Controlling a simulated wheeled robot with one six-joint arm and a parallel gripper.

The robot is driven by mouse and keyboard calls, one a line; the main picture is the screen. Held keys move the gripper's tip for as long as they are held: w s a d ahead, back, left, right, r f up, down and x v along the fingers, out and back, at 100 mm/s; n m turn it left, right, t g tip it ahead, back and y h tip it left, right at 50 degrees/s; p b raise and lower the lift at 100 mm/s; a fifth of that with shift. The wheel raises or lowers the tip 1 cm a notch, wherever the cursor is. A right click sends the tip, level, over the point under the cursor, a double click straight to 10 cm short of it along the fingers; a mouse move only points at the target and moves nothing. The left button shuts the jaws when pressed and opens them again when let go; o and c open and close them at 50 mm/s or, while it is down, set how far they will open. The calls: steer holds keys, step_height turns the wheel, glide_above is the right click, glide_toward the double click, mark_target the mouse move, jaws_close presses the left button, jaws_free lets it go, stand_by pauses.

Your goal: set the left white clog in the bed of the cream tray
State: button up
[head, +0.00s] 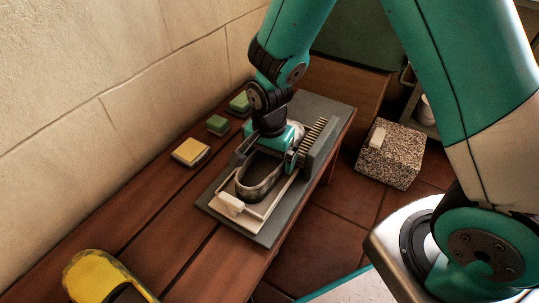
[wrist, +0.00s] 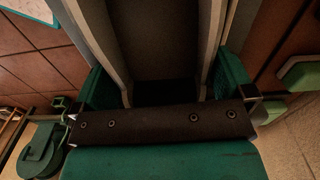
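The white clog (head: 243,192), pale-rimmed with a dark inside, is at the cream tray (head: 275,205) in the head view, lengthwise along it. Whether its sole touches the tray bed is hidden. My gripper (head: 268,158) is over the clog's far part, with one finger on each side. In the wrist view the clog's two pale side walls and dark inside (wrist: 165,40) fill the space between my teal finger pads (wrist: 166,90). The pads appear to press against the walls, with no clear gap. The tray lies on a grey board (head: 262,238) on the wooden bench.
Green sponges (head: 217,125) and a yellow one (head: 191,151) lie to the left. A yellow shoe-like thing (head: 92,275) is at lower left. A speckled block (head: 392,160) stands right.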

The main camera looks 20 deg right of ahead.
step_height(320, 180, up, 17)
steer(key=p, duration=0.7)
steer(key=s+a+r+n+y, duration=0.1)
steer(key=s+r+n+y, duration=0.1)
steer(key=s+r+n, duration=0.6)
steer(key=s+a+r+n+y, duration=0.2)
steer(key=s+r+n, duration=0.3)
steer(key=s+n, duration=0.45)
step_height(320, 180, up, 31)
steer(key=p, duration=3.1)
